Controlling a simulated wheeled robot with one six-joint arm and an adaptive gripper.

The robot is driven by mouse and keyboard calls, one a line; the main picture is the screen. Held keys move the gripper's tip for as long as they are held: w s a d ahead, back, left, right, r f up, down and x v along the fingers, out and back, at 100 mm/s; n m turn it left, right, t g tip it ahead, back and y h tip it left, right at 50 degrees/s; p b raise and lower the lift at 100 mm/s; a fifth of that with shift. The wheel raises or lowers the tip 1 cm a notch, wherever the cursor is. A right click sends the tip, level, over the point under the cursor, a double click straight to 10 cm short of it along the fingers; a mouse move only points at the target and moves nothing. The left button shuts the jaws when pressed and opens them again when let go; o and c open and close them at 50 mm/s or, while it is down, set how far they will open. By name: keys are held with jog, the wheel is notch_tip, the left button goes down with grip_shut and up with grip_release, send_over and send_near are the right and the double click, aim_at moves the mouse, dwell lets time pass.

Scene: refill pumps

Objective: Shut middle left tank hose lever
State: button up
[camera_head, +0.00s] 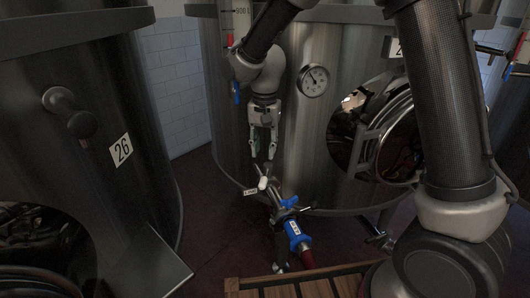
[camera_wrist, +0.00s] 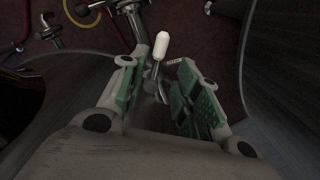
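A small lever with a white grip (camera_head: 262,184) sits on the metal valve fitting at the foot of the steel tank (camera_head: 237,120). A blue lever (camera_head: 289,201) and a blue hose coupling (camera_head: 295,231) are just below and to the right. My gripper (camera_head: 263,156) points down above the white grip, with a gap between them. In the wrist view my gripper (camera_wrist: 155,66) is open, its green-padded fingers apart and nothing held. The white grip (camera_wrist: 161,45) shows beyond the fingertips, between their lines. Its metal stem runs down between the fingers in that picture.
A dial gauge (camera_head: 313,81) and an open round hatch (camera_head: 401,140) are on the steel tank at the right. A wooden slatted platform (camera_head: 300,289) lies in front. Dark red floor shows between the tanks.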

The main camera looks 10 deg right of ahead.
aim_at(265, 177)
jog(key=d+m, duration=0.1)
jog(key=s+d+f+m+y, duration=0.1)
jog(key=d+m, duration=0.1)
jog(key=s+d+m, duration=0.1)
jog(key=d+m, duration=0.1)
jog(key=shift+d+f+y, duration=0.15)
jog(key=shift+y, duration=0.15)
grip_shut()
jog(key=s+d+f+m+t+y, duration=0.1)
jog(key=s+d+f+m+y, duration=0.15)
jog(key=d+m, duration=0.7)
jog(key=a+f+m, duration=0.1)
jog(key=a+f, duration=0.1)
jog(key=f, duration=0.1)
jog(key=w+a+f+m, duration=0.1)
jog(key=a+f, duration=0.1)
jog(key=a+f+m, duration=0.1)
jog(key=a+f, duration=0.2)
jog(key=shift+w+f, duration=0.15)
jog(key=shift+f, duration=0.2)
jog(key=a, duration=0.2)
jog(key=shift+w+a+r, duration=0.2)
jog(key=shift+w+a, duration=0.1)
jog(key=shift+w, duration=0.1)
jog(key=shift+w+a, duration=0.2)
jog(key=shift+a, duration=0.35)
jog(key=shift+a+m+t, duration=0.3)
jog(key=shift+m, duration=0.05)
